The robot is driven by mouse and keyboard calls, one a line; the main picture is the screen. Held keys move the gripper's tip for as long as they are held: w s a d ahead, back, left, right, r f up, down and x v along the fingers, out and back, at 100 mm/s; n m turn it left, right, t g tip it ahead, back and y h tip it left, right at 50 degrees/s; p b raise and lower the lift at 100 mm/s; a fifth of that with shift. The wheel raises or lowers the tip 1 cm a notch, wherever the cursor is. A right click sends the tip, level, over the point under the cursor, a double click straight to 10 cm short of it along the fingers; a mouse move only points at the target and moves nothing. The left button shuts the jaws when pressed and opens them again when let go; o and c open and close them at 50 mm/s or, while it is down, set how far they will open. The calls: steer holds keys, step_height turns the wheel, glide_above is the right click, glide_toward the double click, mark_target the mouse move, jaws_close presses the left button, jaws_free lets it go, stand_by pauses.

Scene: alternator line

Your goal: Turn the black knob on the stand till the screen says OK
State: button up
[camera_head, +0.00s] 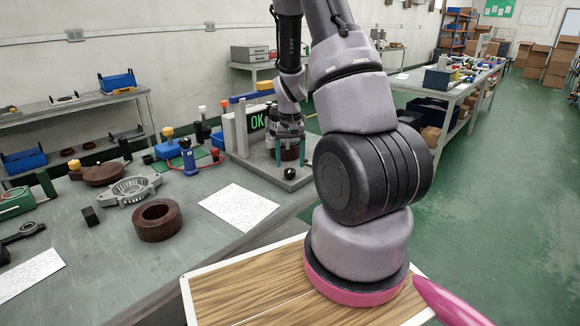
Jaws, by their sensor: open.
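The stand (240,134) is at the centre of the picture on the grey bench, with a grey base plate and an upright panel. Its dark screen (257,121) shows "OK" in green letters. A small round black knob (289,174) sits at the front of the base plate. My gripper (290,146) points down over the stand, right of the screen and above and behind the knob in the picture. It is open. A dark brown round part (289,154) shows under it. My arm hides part of the stand's right side, and I cannot tell whether the gripper touches anything.
On the bench are a brown ring (157,220), a grey metal housing (130,190), a blue-handled tool (188,157) and a white sheet (238,207). A second sheet (28,275) lies at the lower left. The green floor (490,200) on the right is clear.

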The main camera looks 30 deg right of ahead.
step_height(320, 180, up, 8)
steer(key=shift+r, duration=0.1)
stand_by(0.5)
step_height(320, 180, up, 17)
steer(key=t+y, duration=0.1)
steer(key=t, duration=0.3)
glide_above(290, 170)
steer(key=s+a, duration=0.6)
steer(key=a, duration=0.1)
steer(key=s+a+r+t, duration=0.1)
steer(key=s+a+r, duration=0.2)
steer(key=s, duration=0.3)
steer(key=s+a+r+t+y, duration=0.1)
steer(key=s+a+r+t, duration=0.1)
steer(key=s+r, duration=0.4)
steer(key=shift+s+a+r+n, duration=0.15)
steer(key=shift+s+a+n, duration=0.25)
steer(key=shift+s+a, duration=0.2)
